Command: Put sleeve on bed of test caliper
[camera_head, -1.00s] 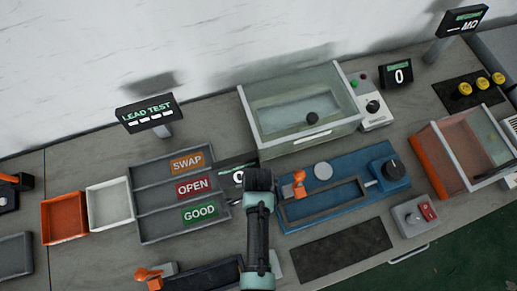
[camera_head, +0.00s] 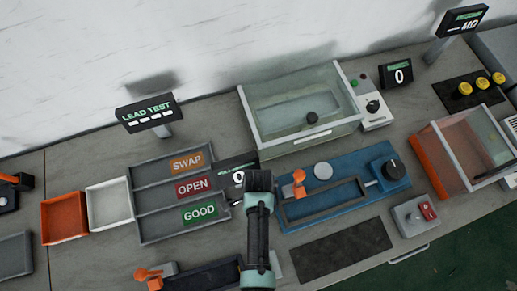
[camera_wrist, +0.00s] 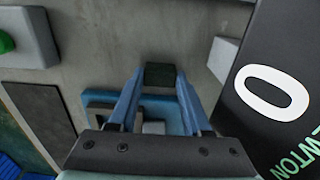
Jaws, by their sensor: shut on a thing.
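My gripper (camera_wrist: 160,82) shows in the wrist view with two blue fingers, shut on a small dark block, which appears to be the sleeve (camera_wrist: 160,76). Below and behind the fingers is a blue fixture (camera_wrist: 100,96) with a pale grey block, perhaps the test caliper; the fingers hide much of it. I cannot tell whether the sleeve touches it. In the head view my wrist covers the fingers, the sleeve and this fixture.
A black display reading 0 NEWTON (camera_wrist: 265,90) stands close on the right in the wrist view. In the head view, the SWAP, OPEN and GOOD tray (camera_head: 150,218) lies left of my arm, and a blue clamp plate (camera_head: 330,218) lies right.

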